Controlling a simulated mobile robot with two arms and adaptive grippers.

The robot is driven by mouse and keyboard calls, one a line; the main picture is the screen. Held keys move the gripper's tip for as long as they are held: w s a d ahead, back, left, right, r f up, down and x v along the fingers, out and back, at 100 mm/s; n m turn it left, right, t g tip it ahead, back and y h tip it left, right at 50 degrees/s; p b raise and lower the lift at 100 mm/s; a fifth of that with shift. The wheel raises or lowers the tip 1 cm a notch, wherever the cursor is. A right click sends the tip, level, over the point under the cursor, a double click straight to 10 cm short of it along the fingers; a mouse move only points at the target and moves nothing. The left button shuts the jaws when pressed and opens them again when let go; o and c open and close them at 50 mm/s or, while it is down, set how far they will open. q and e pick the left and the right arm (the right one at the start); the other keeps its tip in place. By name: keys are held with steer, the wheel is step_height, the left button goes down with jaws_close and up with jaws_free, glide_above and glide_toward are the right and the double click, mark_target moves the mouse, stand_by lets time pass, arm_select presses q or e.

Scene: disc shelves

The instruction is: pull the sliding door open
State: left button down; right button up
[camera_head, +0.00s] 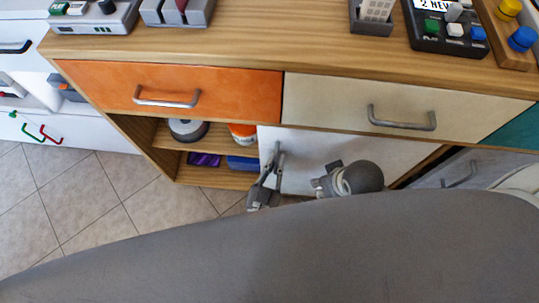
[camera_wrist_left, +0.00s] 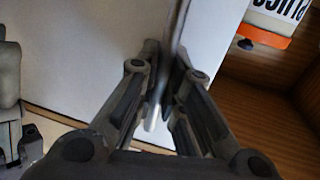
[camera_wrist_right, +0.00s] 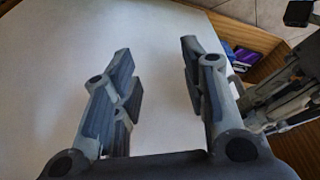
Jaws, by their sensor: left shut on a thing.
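The sliding door (camera_head: 305,150) is a white panel covering the right part of the open shelf compartment. Its upright grey handle (camera_head: 277,153) is near the door's left edge. My left gripper (camera_head: 268,182) is at this handle; in the left wrist view its fingers (camera_wrist_left: 164,85) are closed on the handle bar (camera_wrist_left: 177,35) in front of the white door (camera_wrist_left: 80,50). My right gripper (camera_wrist_right: 160,75) is open and empty, facing the plain white door surface (camera_wrist_right: 155,40). In the head view, my right wrist partly hides the door's lower part.
Left of the door, the open shelves hold a grey disc (camera_head: 188,129), an orange-and-white container (camera_head: 243,133), a purple item (camera_head: 203,159) and a blue item (camera_head: 242,163). Above are an orange drawer (camera_head: 230,85) and a cream drawer (camera_head: 460,103). Tiled floor (camera_head: 90,205) is clear at left.

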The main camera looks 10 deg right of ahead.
arm_select(q)
steer(key=shift+s+d, duration=0.15)
steer(key=shift+d, duration=0.3)
arm_select(e)
steer(key=shift+d+f, duration=0.2)
steer(key=shift+d, duration=0.1)
arm_select(q)
steer(key=c, duration=1.5)
jaws_free()
arm_select(e)
steer(key=shift+r, duration=0.1)
arm_select(q)
steer(key=v, duration=1.2)
steer(key=shift+a, duration=0.1)
